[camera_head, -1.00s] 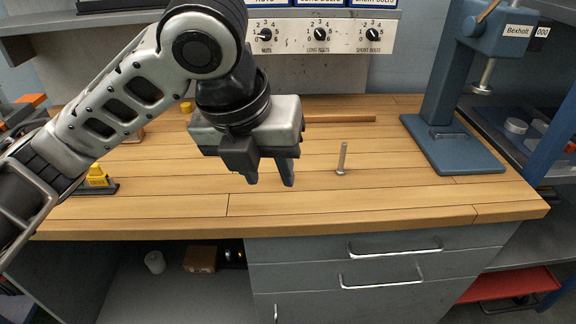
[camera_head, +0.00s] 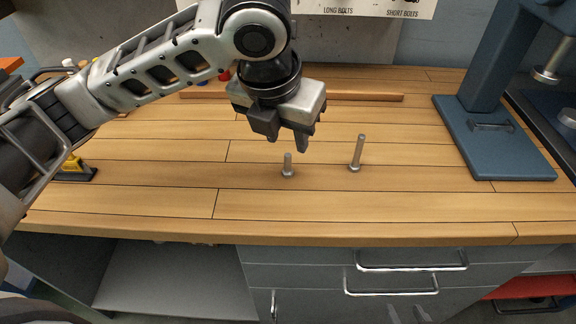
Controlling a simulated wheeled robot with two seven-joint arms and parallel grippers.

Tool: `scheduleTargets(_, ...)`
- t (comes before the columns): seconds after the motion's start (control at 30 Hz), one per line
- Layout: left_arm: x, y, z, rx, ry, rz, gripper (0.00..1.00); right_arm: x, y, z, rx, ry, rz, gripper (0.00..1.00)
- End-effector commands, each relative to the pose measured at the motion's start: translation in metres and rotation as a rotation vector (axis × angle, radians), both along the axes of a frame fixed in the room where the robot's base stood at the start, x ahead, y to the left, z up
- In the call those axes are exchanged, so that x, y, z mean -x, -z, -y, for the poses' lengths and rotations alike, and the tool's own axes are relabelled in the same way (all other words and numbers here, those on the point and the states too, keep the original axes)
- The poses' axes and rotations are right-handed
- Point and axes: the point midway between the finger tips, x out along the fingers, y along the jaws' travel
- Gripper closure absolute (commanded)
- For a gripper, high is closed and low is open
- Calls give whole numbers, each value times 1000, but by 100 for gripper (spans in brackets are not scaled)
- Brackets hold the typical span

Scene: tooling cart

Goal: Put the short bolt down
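The short bolt (camera_head: 288,167) stands upright on its head on the wooden bench top (camera_head: 150,195). A longer bolt (camera_head: 358,153) stands upright to its right, apart from it. My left gripper (camera_head: 288,143) is above and slightly behind the short bolt in the picture. Its fingers look spread apart, with nothing visible between them, and they appear clear of the bolt. My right gripper is not in view.
A blue press stand (camera_head: 492,145) is on the bench at the right. A wooden strip (camera_head: 365,97) lies along the back. A yellow-and-black item (camera_head: 75,170) sits at the left. The front middle of the bench is clear.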

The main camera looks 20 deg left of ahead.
Motion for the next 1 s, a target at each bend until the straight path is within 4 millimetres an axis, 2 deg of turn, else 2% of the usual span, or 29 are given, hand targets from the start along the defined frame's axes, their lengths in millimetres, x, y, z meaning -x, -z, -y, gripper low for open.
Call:
scheduleTargets(0.23,-3,19,0,-1,0,-3,65,-2,-1,-1,-5,1,7,60)
scheduleTargets(0.5,-9,57,-1,-1,-1,-3,65,-4,1,-2,-13,7,8,60)
scheduleTargets(0.8,-11,62,-1,0,0,1,65,-4,1,-2,-14,8,8,60)
scheduleTargets(0.83,-11,62,-1,0,0,1,67,-4,1,-2,-14,8,8,60)
scheduleTargets(0.93,-12,62,-1,0,0,1,95,-4,1,-2,-14,8,8,60)
scheduleTargets(0.97,-12,62,-1,0,0,1,100,-4,1,-2,-14,8,8,60)
scheduleTargets(1.0,-11,62,-1,0,0,1,100,-4,1,-2,-14,8,8,60)
